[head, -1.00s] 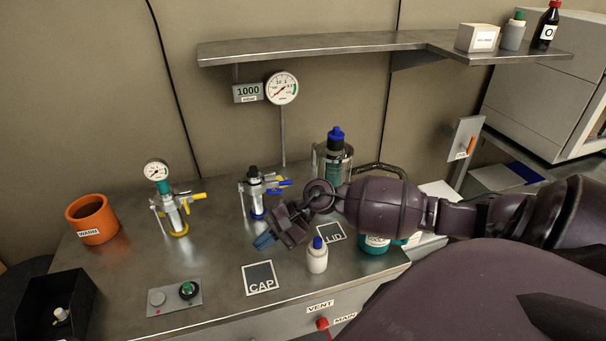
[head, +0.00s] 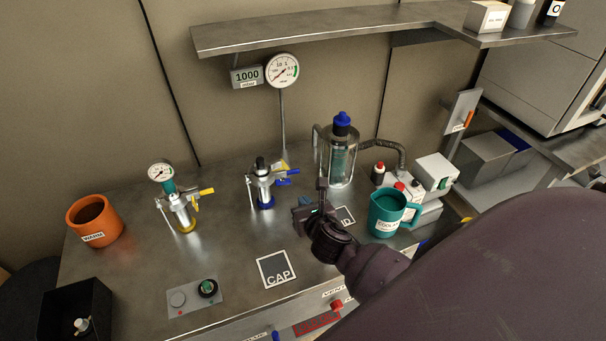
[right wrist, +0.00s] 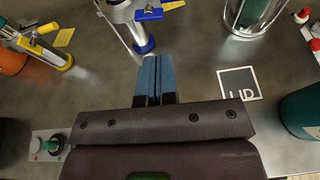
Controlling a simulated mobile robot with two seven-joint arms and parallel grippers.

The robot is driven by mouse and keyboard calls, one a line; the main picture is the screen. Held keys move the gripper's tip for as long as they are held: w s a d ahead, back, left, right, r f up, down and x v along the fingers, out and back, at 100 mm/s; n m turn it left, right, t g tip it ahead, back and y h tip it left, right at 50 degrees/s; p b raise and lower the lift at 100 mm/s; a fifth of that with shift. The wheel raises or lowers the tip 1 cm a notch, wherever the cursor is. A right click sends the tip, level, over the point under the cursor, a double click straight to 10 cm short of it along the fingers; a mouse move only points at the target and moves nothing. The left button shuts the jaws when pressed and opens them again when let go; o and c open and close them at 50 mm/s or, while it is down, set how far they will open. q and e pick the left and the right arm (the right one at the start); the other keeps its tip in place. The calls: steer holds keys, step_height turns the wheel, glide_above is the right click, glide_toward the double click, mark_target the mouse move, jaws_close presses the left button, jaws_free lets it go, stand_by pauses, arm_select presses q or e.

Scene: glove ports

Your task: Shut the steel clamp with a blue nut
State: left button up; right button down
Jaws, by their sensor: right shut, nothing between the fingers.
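The steel clamp with blue parts (head: 263,180) stands upright on the steel bench, on a blue base, with a blue lever (head: 288,182) sticking out to the right and a black top. It also shows at the top of the right wrist view (right wrist: 130,14), cut off by the frame. The nut cannot be told apart clearly. My right gripper (head: 313,211) is just right of and nearer than the clamp, apart from it. In the right wrist view its blue fingers (right wrist: 153,76) are together, empty, and point toward the clamp's base. My left gripper is out of view.
A similar clamp with yellow parts (head: 182,208) stands to the left. A glass vessel (head: 342,160) stands behind right, and a teal mug (head: 388,212) is to the right. The CAP mat (head: 277,270) and button plate (head: 194,297) lie in front. A shelf (head: 320,32) hangs above.

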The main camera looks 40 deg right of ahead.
mark_target(276, 177)
arm_select(q)
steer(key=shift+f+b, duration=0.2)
steer(key=shift+b, duration=0.3)
arm_select(e)
steer(key=w+d+f, duration=0.2)
steer(key=w, duration=0.3)
steer(key=w+d+f+g+h, duration=0.1)
steer(key=w+d, duration=0.2)
steer(key=w, duration=0.3)
steer(key=shift+w+d+f+m, duration=0.25)
steer(key=shift+d+f+m, duration=0.1)
steer(key=shift+m, duration=0.05)
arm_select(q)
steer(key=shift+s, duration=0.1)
arm_select(e)
steer(key=shift+w, duration=0.1)
